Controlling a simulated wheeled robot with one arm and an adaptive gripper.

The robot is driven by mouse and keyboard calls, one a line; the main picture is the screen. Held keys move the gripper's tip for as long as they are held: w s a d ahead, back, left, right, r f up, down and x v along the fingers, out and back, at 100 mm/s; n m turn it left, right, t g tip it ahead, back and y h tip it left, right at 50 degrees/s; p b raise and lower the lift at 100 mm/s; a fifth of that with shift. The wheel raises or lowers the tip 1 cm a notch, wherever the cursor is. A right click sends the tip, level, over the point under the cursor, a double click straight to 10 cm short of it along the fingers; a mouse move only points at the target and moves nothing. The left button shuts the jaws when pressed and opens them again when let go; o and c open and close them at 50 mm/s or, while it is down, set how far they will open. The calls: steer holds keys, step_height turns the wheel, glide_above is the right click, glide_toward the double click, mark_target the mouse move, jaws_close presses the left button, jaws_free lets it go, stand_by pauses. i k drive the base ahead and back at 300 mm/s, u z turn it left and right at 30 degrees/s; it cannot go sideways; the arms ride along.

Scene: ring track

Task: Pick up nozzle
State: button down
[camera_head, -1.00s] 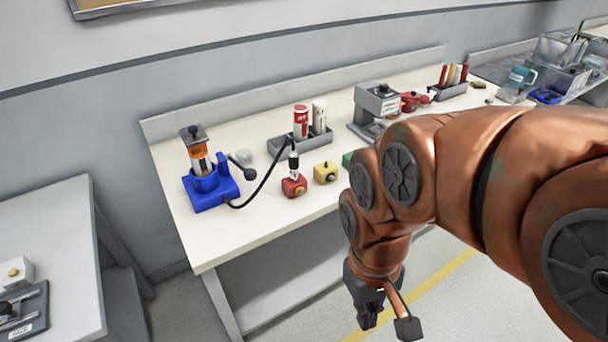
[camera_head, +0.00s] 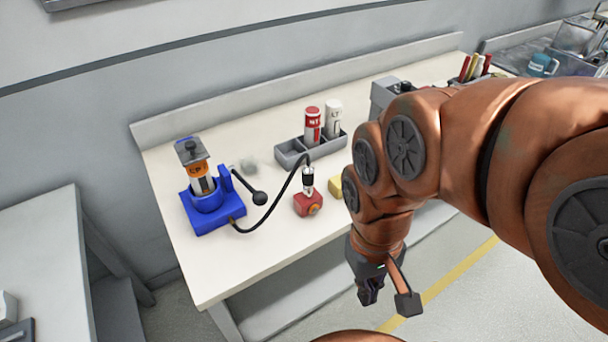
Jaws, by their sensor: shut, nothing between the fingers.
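A small black-and-silver piece, which looks like the nozzle (camera_head: 308,181), stands upright on a red block (camera_head: 308,203) with a round knob on its front. A black hose (camera_head: 283,200) runs from its top to a blue base (camera_head: 214,213). The blue base holds a clear and orange cylinder (camera_head: 197,172) with a grey cap, and a black lever with a ball end is at its right. My gripper (camera_head: 370,292) is shut and empty, pointing down in front of the table edge, to the right of and nearer than the red block.
The white table (camera_head: 212,268) has free room in front of the blue base. A grey rack (camera_head: 292,153) holds a red bottle (camera_head: 312,125) and a white bottle (camera_head: 334,117). A yellow block (camera_head: 335,186) is partly hidden by my arm. A grey side table (camera_head: 40,255) stands at left.

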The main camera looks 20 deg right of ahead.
mark_target(308, 172)
steer(key=u, duration=0.5)
steer(key=k, duration=1.2)
steer(key=u, duration=1.1)
steer(key=i, duration=0.6)
steer(key=z, duration=0.45)
